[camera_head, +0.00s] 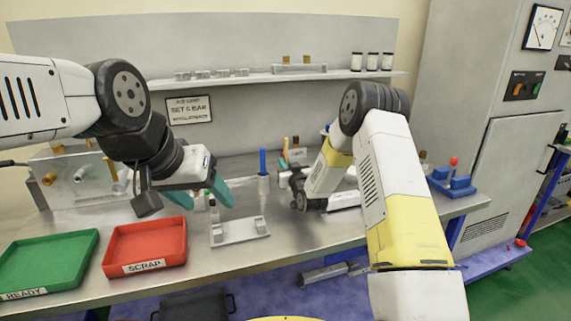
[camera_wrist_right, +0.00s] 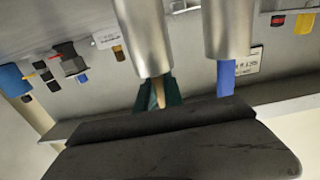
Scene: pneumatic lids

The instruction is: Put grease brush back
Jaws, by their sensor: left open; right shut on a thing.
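My right gripper (camera_wrist_right: 159,95) is shut on a light wooden handle (camera_wrist_right: 160,92), which I take to be the grease brush. In the wrist view, a metal cup (camera_wrist_right: 143,38) stands right at the handle's end. I cannot tell whether the brush is inside the cup or in front of it. A second metal cup (camera_wrist_right: 227,28) beside it holds a blue handle (camera_wrist_right: 227,77), which also shows upright in the head view (camera_head: 262,160). My left gripper (camera_head: 203,195) is open and empty above the bench, near a pale fixture plate (camera_head: 240,231).
A red scrap tray (camera_head: 145,247) and a green ready tray (camera_head: 45,262) lie at the left front. A shelf (camera_head: 290,76) with small parts runs along the back. A blue block with a red knob (camera_head: 452,178) stands at the right end.

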